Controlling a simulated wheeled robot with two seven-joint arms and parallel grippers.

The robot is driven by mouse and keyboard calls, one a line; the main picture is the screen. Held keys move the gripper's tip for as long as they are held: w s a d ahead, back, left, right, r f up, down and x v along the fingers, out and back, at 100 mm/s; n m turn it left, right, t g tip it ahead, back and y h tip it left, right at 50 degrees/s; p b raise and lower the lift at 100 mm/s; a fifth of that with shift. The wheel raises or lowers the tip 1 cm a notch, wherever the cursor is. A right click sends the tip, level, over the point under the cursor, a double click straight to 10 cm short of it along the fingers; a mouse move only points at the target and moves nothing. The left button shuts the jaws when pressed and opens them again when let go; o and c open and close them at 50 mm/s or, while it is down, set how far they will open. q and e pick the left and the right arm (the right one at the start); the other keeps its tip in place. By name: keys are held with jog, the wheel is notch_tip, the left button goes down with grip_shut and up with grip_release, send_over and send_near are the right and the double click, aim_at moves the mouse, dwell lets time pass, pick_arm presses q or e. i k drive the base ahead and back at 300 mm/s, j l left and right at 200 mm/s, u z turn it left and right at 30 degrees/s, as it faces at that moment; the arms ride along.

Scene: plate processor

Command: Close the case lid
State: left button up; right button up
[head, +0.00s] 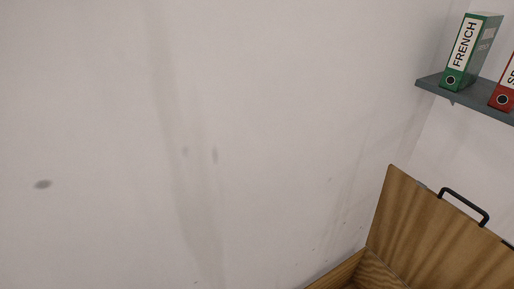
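A wooden case (340,276) shows at the bottom right of the head view, cut off by the lower edge. Its wooden lid (432,237) is open and stands up, tilted, at the right. A black handle (465,205) is fixed along the lid's upper edge. Only a small part of the case's inside shows. Neither of my grippers is in view.
A grey shelf (466,98) is on the wall above the lid, with a green binder labelled FRENCH (470,52) and part of a red binder (505,90). A bare, stained white wall (200,130) fills the left and middle.

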aim_at(428, 242)
jog(key=k+j, duration=0.7)
jog(key=k, duration=0.05)
